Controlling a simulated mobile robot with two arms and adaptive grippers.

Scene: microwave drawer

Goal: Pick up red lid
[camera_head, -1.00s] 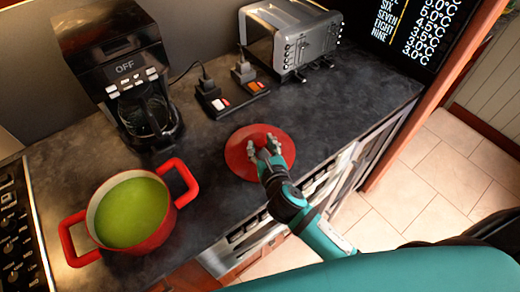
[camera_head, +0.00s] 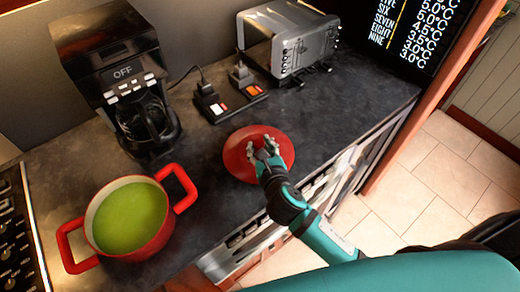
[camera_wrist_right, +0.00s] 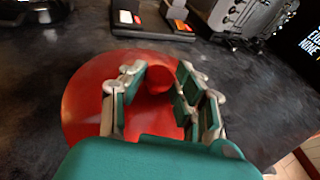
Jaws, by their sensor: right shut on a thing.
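The round red lid (camera_head: 236,157) is at the front of the dark counter, right of the red pot (camera_head: 160,243) of green soup. In the right wrist view the lid (camera_wrist_right: 85,105) lies beneath my right gripper, its round red knob (camera_wrist_right: 158,78) between the fingertips. My right gripper (camera_head: 264,148) is over the middle of the lid and shut on it; it also shows in the right wrist view (camera_wrist_right: 160,88). I cannot tell whether the lid is touching the counter. My left gripper is not in view.
A black coffee maker (camera_head: 125,72) stands at the back left and a silver toaster (camera_head: 300,45) at the back. A socket block (camera_head: 228,100) with plugs is behind the lid. A stove (camera_head: 15,235) is at the left edge. The counter's right end is clear.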

